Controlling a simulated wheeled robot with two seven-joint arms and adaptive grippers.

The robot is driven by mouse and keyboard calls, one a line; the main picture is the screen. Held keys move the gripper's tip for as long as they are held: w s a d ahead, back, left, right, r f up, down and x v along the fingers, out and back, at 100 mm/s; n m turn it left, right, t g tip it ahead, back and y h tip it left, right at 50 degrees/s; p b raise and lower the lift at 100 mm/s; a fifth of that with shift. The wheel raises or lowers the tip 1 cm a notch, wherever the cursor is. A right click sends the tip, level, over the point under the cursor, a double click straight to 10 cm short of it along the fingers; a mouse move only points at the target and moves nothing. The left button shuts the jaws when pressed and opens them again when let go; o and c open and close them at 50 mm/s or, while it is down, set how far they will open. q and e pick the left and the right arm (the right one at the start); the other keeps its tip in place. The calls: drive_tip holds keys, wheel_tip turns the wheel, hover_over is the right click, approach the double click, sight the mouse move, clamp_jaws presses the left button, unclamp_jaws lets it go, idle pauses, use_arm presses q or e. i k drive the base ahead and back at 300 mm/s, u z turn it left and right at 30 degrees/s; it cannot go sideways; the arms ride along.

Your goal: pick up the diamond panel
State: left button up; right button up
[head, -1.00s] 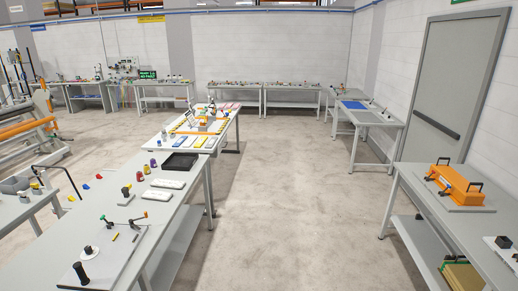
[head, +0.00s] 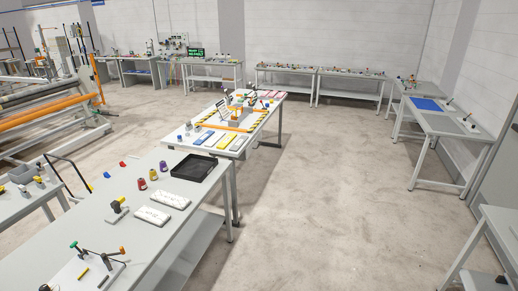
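I cannot make out for certain which thing is the diamond panel. A larger flat blue sheet (head: 426,104) lies on a table at the far right. All are too small to show a diamond pattern. Neither of my grippers is in view.
The near left table (head: 215,190) holds a black tray (head: 201,168), two white blocks (head: 170,199), coloured spools (head: 153,175) and a clamp fixture (head: 97,255). An orange-roller frame (head: 50,110) stands at left. The floor (head: 330,220) right of these tables is clear.

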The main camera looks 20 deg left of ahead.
sight(174, 202)
drive_tip(key=u, duration=0.3)
drive_tip(key=i, duration=1.5)
drive_tip(key=u, duration=1.6)
drive_tip(key=i, duration=1)
drive_tip(key=u, duration=1.05)
drive_tip(key=i, duration=0.15)
drive_tip(key=u, duration=0.15)
